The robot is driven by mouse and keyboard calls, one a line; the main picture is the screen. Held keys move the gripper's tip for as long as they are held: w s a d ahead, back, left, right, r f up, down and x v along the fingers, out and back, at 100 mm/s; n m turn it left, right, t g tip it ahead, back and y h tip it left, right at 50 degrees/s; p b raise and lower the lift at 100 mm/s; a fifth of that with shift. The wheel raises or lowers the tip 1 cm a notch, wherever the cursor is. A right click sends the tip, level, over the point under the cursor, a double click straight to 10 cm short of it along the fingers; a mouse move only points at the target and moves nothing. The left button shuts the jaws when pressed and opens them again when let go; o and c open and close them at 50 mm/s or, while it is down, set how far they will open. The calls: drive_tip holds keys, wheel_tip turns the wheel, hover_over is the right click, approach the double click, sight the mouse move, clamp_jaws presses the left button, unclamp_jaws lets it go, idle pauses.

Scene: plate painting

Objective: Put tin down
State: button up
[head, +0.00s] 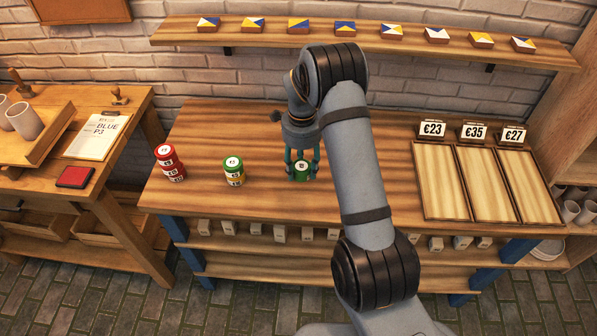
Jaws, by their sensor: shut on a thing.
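A green tin (302,172) with a pale top is between the fingers of my gripper (301,163), which points down and is shut on it. The tin is at or just above the top of the wooden table (230,127); I cannot tell whether it touches. To its left, a short stack of tins (234,172) with a green one on top stands on the table. Further left is a stack of red tins (170,162). My arm hides the table just right of the held tin.
Wooden trays (432,185) with price signs (473,132) fill the table's right end. A shelf (260,38) with several small painted blocks runs along the wall. The left side table holds a paper (97,135) and red pad (75,177). The table behind the stacks is clear.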

sight(299, 184)
drive_tip(key=shift+w+a+f, duration=0.25)
drive_tip(key=shift+a+f, duration=0.15)
drive_tip(key=shift+a, duration=0.05)
drive_tip(key=shift+f+p, duration=0.7)
drive_tip(key=shift+f, duration=1.25)
drive_tip(key=shift+f, duration=0.15)
drive_tip(key=o, duration=1.2)
drive_tip(key=shift+c, duration=0.2)
drive_tip(key=shift+o, duration=0.5)
